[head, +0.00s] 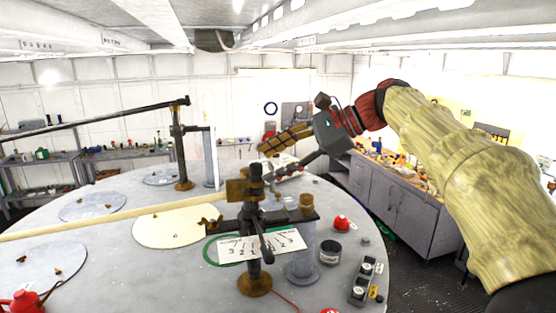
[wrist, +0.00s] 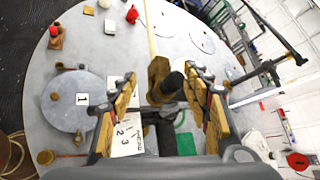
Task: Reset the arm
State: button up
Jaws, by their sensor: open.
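My gripper (head: 275,155) is in the upper middle of the head view, at the end of my raised arm, above the far right part of the round grey table (head: 100,270). Its two yellow-padded fingers are apart and nothing shows held between them. In the wrist view my gripper (wrist: 165,108) points down over the table, with a finger on each side. Between and beyond the fingers are a dark and brass post fitting (wrist: 160,80) and a white numbered card (wrist: 127,135), partly hidden by the left finger. The same card (head: 262,246) lies by the post in the head view.
A brass-based post (head: 254,283) stands on the table with a long pale rod (head: 110,218). A second post (head: 182,150) carries a dark bar. A red-topped item (head: 342,223), a dark jar (head: 330,252) and a switch box (head: 364,282) stand at right. Cabinets (head: 415,205) line the right wall.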

jog(key=s+d+f+n+t+h, duration=0.1)
jog(key=s+d+f+n+h, duration=0.35)
jog(key=s+d+f, duration=0.45)
jog(key=s+d+f+n+t+h, duration=0.1)
jog(key=s+d+f+n+h, duration=0.3)
jog(key=s+f, duration=0.8)
jog(key=s+d+f+n+t+h, duration=0.1)
jog(key=s+d+f+n+h, duration=0.2)
jog(key=s+d+f+n, duration=0.55)
notch_tip(320, 180, down, 36)
jog(key=s+a+m+b, duration=0.1)
jog(key=m+b, duration=0.2)
jog(key=b, duration=3.2)
jog(key=shift+s+a+f+m, duration=0.2)
jog(key=shift+a+f+m, duration=0.05)
jog(key=shift+a+m, duration=0.1)
